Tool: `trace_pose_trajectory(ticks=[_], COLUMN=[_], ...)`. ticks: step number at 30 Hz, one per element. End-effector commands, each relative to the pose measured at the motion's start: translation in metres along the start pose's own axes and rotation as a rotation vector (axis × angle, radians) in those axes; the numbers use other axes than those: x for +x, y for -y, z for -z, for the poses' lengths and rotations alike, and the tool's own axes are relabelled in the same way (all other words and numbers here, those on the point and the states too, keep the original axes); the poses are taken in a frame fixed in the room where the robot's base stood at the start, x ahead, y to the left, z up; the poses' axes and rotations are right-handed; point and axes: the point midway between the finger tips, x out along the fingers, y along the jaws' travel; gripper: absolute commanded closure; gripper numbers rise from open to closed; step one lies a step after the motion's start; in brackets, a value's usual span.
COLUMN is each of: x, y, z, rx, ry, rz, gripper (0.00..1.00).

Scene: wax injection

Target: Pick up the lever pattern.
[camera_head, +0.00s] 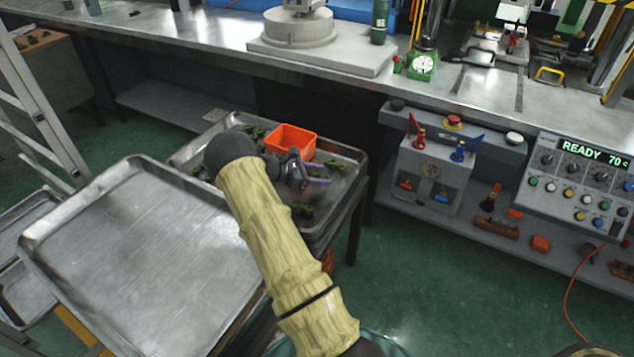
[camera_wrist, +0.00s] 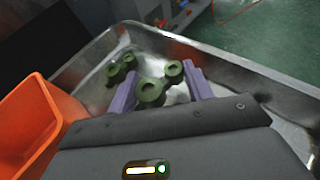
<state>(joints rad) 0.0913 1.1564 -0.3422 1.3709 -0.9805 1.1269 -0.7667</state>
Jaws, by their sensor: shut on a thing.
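My gripper (camera_wrist: 160,78) has purple fingers, one on each side of a dark green lever pattern (camera_wrist: 151,92) with ring-shaped ends. It is shut on this pattern, low over the metal tray (camera_wrist: 255,82). A second green lever pattern (camera_wrist: 120,66) lies in the tray just beyond the left finger. In the head view my gripper (camera_head: 316,181) is over the right half of the tray (camera_head: 347,155), and my arm hides part of the tray. The held pattern is hard to make out in that view. Several other green patterns (camera_head: 257,132) lie in the tray.
An orange bin (camera_head: 291,141) stands in the same tray, close to the left of my gripper in the wrist view (camera_wrist: 35,125). The tray has raised walls. An empty metal tray (camera_head: 130,240) is to the left. A workbench (camera_head: 215,40) runs behind.

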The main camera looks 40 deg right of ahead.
Motion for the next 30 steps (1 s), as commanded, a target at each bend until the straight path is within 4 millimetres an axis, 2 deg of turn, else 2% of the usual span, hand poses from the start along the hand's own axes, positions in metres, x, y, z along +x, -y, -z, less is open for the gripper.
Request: trace_pose_trajectory(ticks=[1, 3, 9, 30], x=[-0.006, -0.012, -0.024, -0.026], y=[0.0, -0.001, 0.0, 0.0], z=[-0.013, -0.025, -0.05, -0.055], rx=[0.004, 0.002, -0.001, -0.002], ry=[0.0, 0.0, 0.0, 0.0], rz=[-0.002, -0.003, -0.003, -0.004], gripper=[0.71, 0.71, 0.71, 0.71])
